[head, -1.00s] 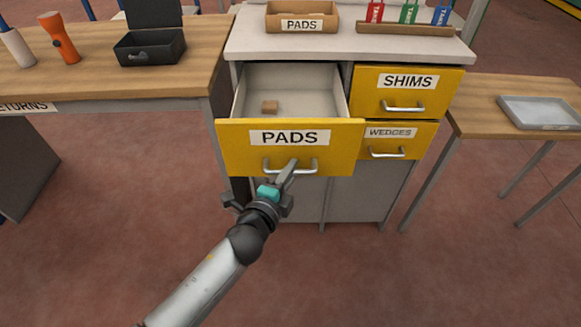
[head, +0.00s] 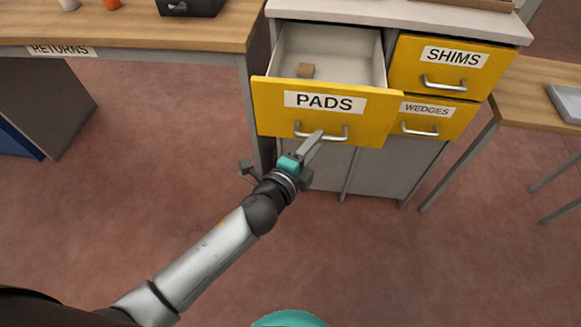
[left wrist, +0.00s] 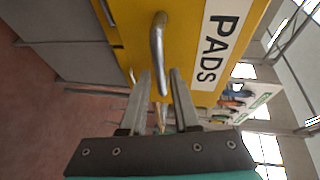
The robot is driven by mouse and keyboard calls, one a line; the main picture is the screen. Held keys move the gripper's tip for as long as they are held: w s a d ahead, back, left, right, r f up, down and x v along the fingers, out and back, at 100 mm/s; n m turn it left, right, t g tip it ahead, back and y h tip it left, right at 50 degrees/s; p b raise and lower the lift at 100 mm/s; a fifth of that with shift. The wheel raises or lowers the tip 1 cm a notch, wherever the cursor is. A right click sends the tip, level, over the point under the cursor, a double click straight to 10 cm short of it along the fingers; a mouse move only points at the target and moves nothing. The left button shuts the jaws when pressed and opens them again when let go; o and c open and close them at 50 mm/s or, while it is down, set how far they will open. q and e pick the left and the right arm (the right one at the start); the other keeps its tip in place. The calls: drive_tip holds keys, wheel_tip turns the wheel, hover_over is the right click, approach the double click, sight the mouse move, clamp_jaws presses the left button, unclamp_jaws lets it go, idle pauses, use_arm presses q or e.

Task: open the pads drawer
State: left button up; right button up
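The pads drawer (head: 275,112) has a yellow front with a white PADS label. It stands well out of the cabinet, and its pale inside shows. My left gripper (head: 317,137) is at the middle of this handle. In the left wrist view the two fingers (left wrist: 160,78) are apart, with the lower end of the handle (left wrist: 157,45) showing between them. I cannot tell whether either finger touches it. My right gripper is not in view.
The closed SHIMS drawer (head: 410,68) and WEDGES drawer (head: 452,112) are to the right. A wooden table (head: 190,34) with a black bin (head: 190,7) is at left. Another table (head: 530,95) with a grey tray is at right. The floor in front is clear.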

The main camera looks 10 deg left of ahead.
use_arm(q)
drive_tip(key=v, duration=1.2)
drive_tip(key=shift+p, duration=0.35)
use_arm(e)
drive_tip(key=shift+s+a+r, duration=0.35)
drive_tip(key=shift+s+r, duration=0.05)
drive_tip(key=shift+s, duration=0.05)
use_arm(q)
drive_tip(key=s+a+f+n+g+y, duration=0.2)
drive_tip(key=s+a+f+n, duration=0.1)
drive_tip(key=f, duration=0.6)
drive_tip(key=s+a+f+n+g+y, duration=0.1)
drive_tip(key=s+a+f+n+g, duration=0.25)
drive_tip(key=f, duration=0.55)
drive_tip(key=s+a+f+n+g+y, duration=0.1)
drive_tip(key=s+a+f+n+y, duration=0.2)
drive_tip(key=f, duration=0.7)
drive_tip(key=s+a+f+n+g, duration=0.1)
drive_tip(key=s+f+n+g, duration=0.2)
drive_tip(key=s, duration=0.7)
drive_tip(key=s+a+f+n+g, duration=0.2)
drive_tip(key=s+f+n+g, duration=0.2)
drive_tip(key=s+f, duration=0.5)
drive_tip(key=s+n, duration=0.2)
drive_tip(key=shift+s+a+f+n, duration=0.15)
drive_tip(key=shift+s+a+n, duration=0.1)
drive_tip(key=shift+n, duration=0.1)
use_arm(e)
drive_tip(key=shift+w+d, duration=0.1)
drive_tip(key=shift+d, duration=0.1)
